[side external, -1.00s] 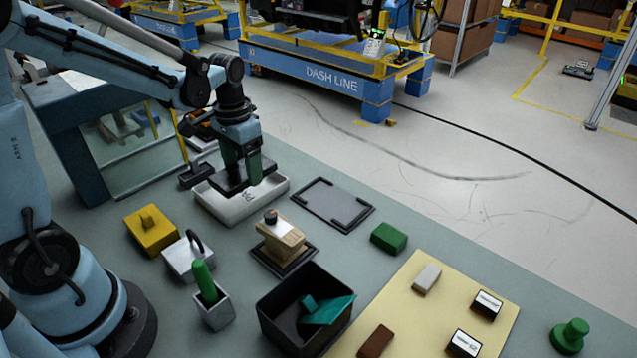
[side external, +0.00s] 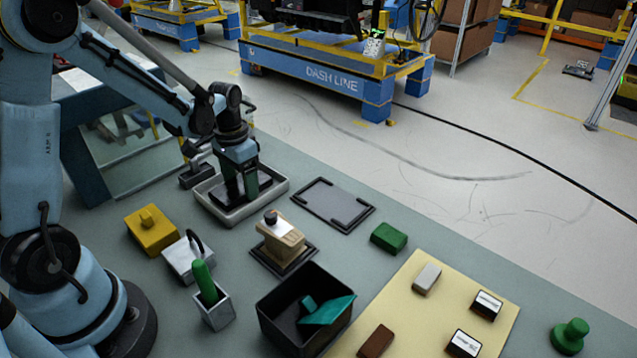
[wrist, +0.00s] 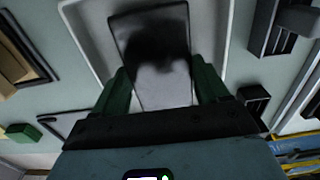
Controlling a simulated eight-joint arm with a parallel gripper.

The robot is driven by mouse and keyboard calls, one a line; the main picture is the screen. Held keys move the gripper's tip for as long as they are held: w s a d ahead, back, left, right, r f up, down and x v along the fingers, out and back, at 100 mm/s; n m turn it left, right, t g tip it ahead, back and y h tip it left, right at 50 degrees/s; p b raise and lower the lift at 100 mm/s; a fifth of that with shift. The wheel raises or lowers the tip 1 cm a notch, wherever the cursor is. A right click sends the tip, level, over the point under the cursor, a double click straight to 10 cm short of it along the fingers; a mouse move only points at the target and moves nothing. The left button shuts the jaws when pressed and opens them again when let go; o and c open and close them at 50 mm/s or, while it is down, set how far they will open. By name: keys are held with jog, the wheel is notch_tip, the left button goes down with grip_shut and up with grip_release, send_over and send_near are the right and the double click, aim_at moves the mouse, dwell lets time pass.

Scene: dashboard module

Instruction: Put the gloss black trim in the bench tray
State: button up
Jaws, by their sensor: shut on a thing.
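The gloss black trim (side external: 231,190) is a flat dark panel held between my gripper's green fingers (side external: 242,193). It is down inside the pale bench tray (side external: 248,213) in the side view; whether it rests on the floor is hard to tell. In the wrist view the trim (wrist: 150,30) shows as a shiny dark rectangle with a pale reflection. My gripper (wrist: 160,78) has one finger at each of its long sides. The tray's pale rim (wrist: 82,40) runs around it.
A dark-cornered grey plate (side external: 333,203) lies right of the tray. A yellow block (side external: 152,231), a beige part on a dark stand (side external: 281,243) and a black bin (side external: 290,318) stand in front. A small dark holder (side external: 197,176) sits close to the tray's left.

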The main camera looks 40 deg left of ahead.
aim_at(241, 185)
jog(key=shift+f, duration=0.15)
jog(key=o, duration=1.3)
notch_tip(241, 185, up, 12)
jog(key=shift+s+d+r+t, duration=0.2)
jog(key=shift+s+d+t, duration=0.95)
jog(key=shift+d, duration=0.75)
jog(key=shift+s+d+r+t, duration=0.2)
jog(key=shift+s+d+t, duration=1)
jog(key=shift+d, duration=0.75)
jog(key=shift+s+d+r+t, duration=0.2)
jog(key=shift+s+d+t, duration=0.95)
jog(key=shift+d, duration=0.75)
jog(key=shift+w, duration=0.15)
